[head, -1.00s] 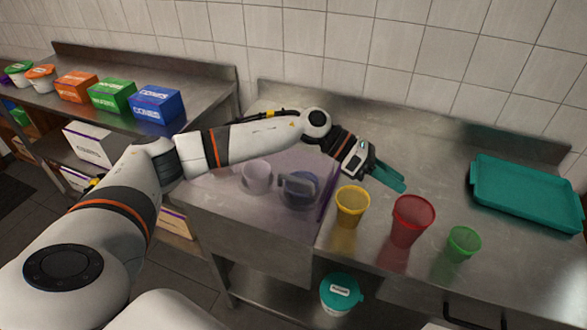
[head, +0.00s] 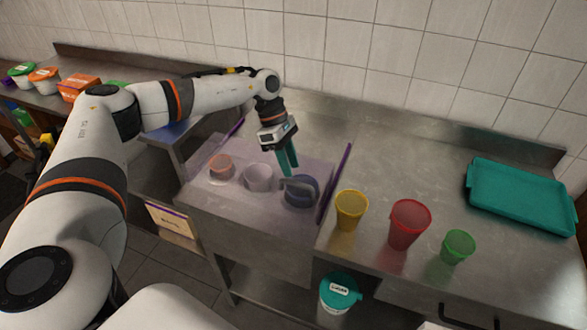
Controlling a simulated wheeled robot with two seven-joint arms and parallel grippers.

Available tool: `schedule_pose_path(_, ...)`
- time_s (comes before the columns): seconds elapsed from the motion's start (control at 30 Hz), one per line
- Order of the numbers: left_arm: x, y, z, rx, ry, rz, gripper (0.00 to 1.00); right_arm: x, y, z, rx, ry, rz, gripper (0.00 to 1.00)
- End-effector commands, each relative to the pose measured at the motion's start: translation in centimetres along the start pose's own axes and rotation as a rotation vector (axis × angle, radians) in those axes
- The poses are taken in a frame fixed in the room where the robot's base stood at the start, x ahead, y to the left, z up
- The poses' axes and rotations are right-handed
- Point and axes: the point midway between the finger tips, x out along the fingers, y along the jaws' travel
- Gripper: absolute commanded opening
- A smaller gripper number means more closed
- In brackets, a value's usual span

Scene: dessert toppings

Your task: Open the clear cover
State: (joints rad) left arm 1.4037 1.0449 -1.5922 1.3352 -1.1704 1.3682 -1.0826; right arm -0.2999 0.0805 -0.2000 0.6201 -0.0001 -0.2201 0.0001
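The clear cover (head: 337,182) is a see-through, purple-tinted panel with purple edges over the left part of the counter. Through or beside it show an orange-rimmed cup (head: 221,167), a pale cup (head: 258,178) and a dark blue round vessel (head: 301,193) with a grey handle. My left gripper (head: 289,162) points down with its teal fingers just above and behind the blue vessel, near the cover's middle. Nothing shows between the fingers. They look close together, and their gap is unclear. I cannot tell whether they touch the cover. My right gripper is not in view.
Yellow (head: 350,211), red (head: 408,225) and green (head: 457,247) cups stand right of the cover. A teal tray (head: 522,197) lies at the far right. A teal-lidded tub (head: 340,294) sits on the shelf below. The counter behind the cups is clear.

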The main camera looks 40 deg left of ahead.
Motion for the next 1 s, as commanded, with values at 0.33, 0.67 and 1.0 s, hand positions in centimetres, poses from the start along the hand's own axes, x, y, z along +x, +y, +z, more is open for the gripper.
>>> schedule_pose_path(0.33,3.6,0.0,-0.1,0.000,0.001,0.000,0.34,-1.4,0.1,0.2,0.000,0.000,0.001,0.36)
schedule_pose_path(0.67,3.8,0.0,0.0,0.000,0.001,0.000,0.26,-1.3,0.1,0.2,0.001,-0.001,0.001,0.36)
schedule_pose_path(1.0,3.8,0.0,-0.1,0.001,0.001,0.000,0.00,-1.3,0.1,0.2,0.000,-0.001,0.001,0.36)
